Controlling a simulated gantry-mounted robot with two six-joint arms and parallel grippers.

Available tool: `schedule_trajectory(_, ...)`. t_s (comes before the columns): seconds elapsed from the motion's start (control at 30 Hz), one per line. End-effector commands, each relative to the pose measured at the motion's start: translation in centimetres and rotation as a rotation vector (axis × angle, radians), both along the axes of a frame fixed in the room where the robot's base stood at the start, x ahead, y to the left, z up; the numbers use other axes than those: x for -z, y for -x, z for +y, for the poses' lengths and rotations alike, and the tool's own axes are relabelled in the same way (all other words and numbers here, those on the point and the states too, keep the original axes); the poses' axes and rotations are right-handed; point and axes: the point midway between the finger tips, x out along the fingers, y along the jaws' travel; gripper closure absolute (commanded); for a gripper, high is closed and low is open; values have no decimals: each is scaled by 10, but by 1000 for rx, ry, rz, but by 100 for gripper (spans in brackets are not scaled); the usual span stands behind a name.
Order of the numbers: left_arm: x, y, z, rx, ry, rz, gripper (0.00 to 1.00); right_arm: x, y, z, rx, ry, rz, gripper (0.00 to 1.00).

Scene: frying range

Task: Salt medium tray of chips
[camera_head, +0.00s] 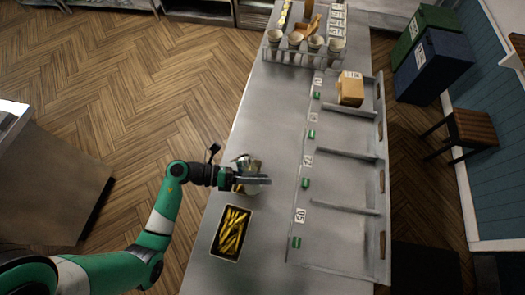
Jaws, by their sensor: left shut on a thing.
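A dark tray of chips (232,233) lies on the steel counter, near its left edge at the bottom of the head view. The chips are yellow and fill the tray. My left gripper (250,181) is shut on a small metallic shaker (247,166), which is partly hidden by the fingers. The gripper is beyond the tray, toward the far end of the counter. I cannot tell whether the shaker touches the counter. My right gripper is not in view.
The steel counter (265,125) has divided bays on its right with green markers and labels. A cardboard box (350,88) sits in a far bay. Several cups (316,42) stand in a rack at the far end. Bins (433,66) and a stool (472,128) stand right.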

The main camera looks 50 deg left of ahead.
Motion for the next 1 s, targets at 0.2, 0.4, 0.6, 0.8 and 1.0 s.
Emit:
schedule_trajectory(0.2,-11,-12,24,-2,-361,-173,100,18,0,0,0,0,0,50)
schedule_trajectory(0.4,-21,-22,46,-2,-707,-333,100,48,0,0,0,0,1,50)
schedule_trajectory(0.6,-30,-26,55,-1,-854,-399,100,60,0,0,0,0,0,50)
schedule_trajectory(0.8,-34,-27,57,-1,-880,-410,100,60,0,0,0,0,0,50)
schedule_trajectory(1.0,-34,-26,57,-1,-877,-409,100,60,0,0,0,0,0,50)
